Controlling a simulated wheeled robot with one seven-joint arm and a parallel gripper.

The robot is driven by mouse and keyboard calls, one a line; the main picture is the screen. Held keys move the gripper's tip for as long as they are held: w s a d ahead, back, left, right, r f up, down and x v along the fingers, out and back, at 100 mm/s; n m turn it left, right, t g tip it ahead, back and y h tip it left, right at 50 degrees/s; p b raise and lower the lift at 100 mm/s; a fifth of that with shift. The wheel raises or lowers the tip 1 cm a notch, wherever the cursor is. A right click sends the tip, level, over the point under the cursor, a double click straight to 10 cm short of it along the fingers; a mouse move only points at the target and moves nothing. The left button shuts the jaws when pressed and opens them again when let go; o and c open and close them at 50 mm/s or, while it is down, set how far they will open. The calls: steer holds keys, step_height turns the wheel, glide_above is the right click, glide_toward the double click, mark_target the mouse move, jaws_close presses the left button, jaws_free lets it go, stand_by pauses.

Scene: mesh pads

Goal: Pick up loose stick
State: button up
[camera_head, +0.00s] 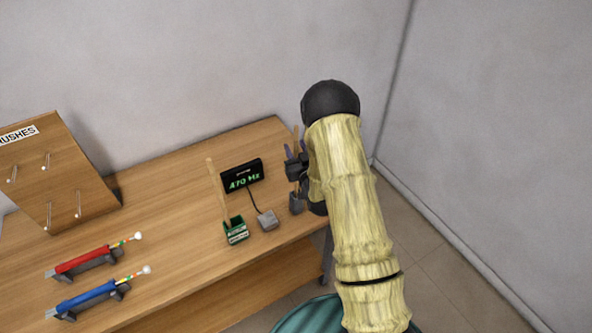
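A thin tan wooden stick (295,136) stands near upright by the table's right end. My gripper (295,151) is right at it, and the stick's top shows between the two dark fingertips. The gripper body hides the stick's middle, and I cannot tell whether the fingers touch it. A dark block-like part (296,203) shows below the gripper; I cannot tell what it is. Another tan stick (213,182) stands slightly tilted in a small green box (236,232) to the left.
A black display with green characters (242,175) is wired to a small grey box (267,220). Red (82,260) and blue (88,298) tools with pale tips lie on dark stands at the left. A pegged wooden board (62,170) stands behind them. The wall corner is right of my arm.

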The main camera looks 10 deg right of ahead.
jaws_close()
step_height(320, 180, up, 18)
steer(key=b, duration=0.5)
steer(key=shift+b, duration=0.35)
steer(key=shift+f, duration=0.1)
stand_by(0.5)
